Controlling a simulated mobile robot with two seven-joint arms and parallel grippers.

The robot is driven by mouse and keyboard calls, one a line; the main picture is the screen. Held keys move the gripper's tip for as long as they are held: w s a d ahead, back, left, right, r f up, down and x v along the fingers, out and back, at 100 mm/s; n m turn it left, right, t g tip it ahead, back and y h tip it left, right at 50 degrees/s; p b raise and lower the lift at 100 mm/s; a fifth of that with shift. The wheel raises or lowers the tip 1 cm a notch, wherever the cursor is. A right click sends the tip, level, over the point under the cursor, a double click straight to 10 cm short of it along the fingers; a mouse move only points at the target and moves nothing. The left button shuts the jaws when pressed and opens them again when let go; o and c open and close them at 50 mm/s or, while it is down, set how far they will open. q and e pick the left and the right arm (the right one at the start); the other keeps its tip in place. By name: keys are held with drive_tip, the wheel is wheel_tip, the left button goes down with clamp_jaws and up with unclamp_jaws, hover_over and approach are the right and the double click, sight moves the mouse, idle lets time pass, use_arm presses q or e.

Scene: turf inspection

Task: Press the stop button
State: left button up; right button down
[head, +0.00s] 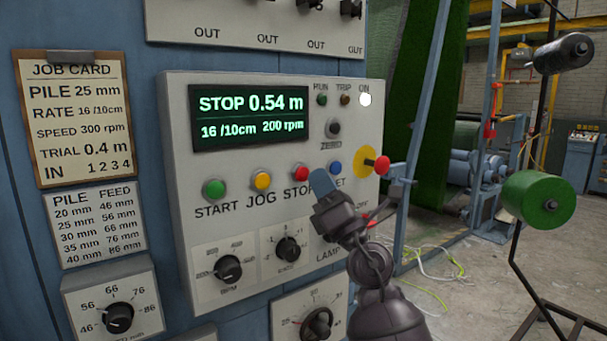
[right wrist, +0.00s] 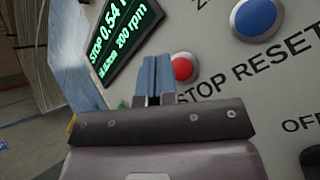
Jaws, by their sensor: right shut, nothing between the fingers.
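The red stop button (head: 301,172) sits on the pale control panel (head: 180,120), above the word STOP, between the yellow jog button (head: 262,180) and the blue reset button (head: 336,168). My right gripper (head: 321,182) is shut and empty, its blue fingertips just right of the red button in the head view. I cannot tell whether there is contact. The display (head: 250,117) reads STOP 0.54 m, 16/10cm, 200 rpm. My left gripper is not in view.
A green start button (head: 214,188) is at the row's left. Knobs (head: 229,268) stick out below. A red knob on a yellow disc (head: 382,165) stands out at the panel's right edge. A job card (head: 75,120) hangs at left. The white ON lamp (head: 365,99) is lit.

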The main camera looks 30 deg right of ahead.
drive_tip(key=s+p, duration=0.1)
drive_tip(key=s, duration=0.3)
drive_tip(key=shift+s+d, duration=0.15)
drive_tip(key=shift+s, duration=0.1)
idle(0.4)
idle(0.4)
